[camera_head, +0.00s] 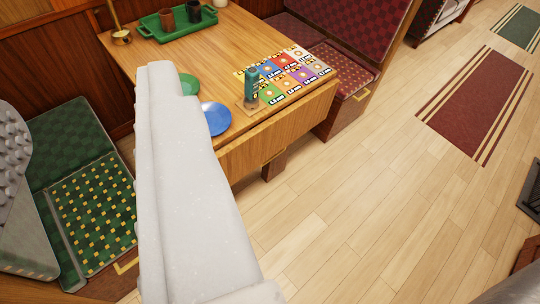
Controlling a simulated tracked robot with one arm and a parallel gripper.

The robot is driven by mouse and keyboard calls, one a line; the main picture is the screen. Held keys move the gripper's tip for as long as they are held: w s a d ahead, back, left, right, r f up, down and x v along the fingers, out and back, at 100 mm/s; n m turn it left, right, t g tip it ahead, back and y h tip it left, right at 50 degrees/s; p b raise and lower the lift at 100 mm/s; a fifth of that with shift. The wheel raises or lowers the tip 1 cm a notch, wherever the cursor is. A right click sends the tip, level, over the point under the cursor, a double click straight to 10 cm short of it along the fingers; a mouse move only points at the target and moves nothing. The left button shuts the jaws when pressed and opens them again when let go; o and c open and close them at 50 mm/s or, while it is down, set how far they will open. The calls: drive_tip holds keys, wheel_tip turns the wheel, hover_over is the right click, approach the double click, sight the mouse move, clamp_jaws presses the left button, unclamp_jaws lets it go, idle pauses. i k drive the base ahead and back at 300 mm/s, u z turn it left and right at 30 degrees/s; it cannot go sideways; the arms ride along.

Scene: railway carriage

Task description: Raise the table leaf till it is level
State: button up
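The wooden table (215,52) stands upper middle. A wooden panel, apparently the table leaf (285,122), hangs down along its near edge, below the level of the top. A small metal fitting shows near its lower edge. A long white part of mine rises through the middle of the view and covers the table's left front corner and part of the leaf. A grey studded part at the left edge may also be mine. I cannot make out the gripper's fingertips or whether they touch anything.
On the table are a green tray (178,33) with cups, a brass lamp base (121,36), a green bottle (251,88), a colourful board (283,76), a green plate (189,84) and a blue plate (216,118). Seats (95,205) flank it.

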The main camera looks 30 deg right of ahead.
sight(255, 147)
drive_tip(key=u, duration=0.05)
drive_tip(key=i, duration=1)
drive_tip(key=z, duration=0.1)
